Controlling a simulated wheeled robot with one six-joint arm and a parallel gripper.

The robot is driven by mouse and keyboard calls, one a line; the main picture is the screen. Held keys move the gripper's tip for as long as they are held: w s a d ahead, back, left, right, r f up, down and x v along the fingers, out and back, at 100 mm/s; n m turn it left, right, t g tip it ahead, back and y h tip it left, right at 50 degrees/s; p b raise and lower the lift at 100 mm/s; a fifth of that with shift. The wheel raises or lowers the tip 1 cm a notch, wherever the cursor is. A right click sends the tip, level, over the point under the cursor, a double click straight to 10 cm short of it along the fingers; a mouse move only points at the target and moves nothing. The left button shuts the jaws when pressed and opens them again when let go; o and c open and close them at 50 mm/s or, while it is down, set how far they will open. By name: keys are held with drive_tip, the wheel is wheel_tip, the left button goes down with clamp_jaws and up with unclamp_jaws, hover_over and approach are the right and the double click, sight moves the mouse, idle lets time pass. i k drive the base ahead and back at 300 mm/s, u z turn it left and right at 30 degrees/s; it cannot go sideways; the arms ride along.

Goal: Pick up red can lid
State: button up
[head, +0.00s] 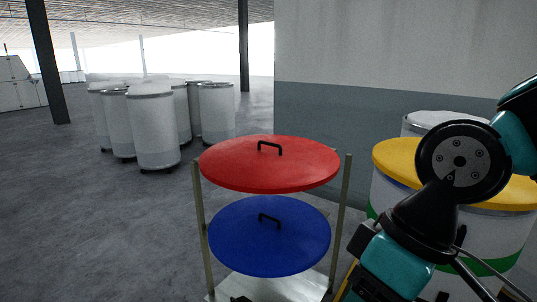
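The red can lid (235,170) is a large round disc with a small black handle (270,147) on top. It sits at the top of a metal rack (344,215), above a blue lid (300,245) that also has a black handle. My arm, teal and black, is at the right of the head view and reaches down beside the rack's right side. The end of the arm is low and partly out of the picture, and I cannot make out the gripper's fingertips. Nothing touches the red lid's handle.
A white can with a yellow lid (397,160) and a green band stands at the right, behind my arm. Several white cans (155,130) on casters stand at the back left. A grey wall (390,60) rises behind the rack. The floor at the left is clear.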

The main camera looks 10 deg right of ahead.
sight(260, 163)
drive_tip(key=k, duration=0.6)
drive_tip(key=u, duration=0.55)
drive_tip(key=i, duration=0.8)
drive_tip(key=u, duration=0.5)
drive_tip(key=i, duration=1)
drive_tip(key=z, duration=0.5)
drive_tip(key=i, duration=0.85)
drive_tip(key=z, duration=1.05)
drive_tip(key=i, duration=0.35)
drive_tip(key=z, duration=0.25)
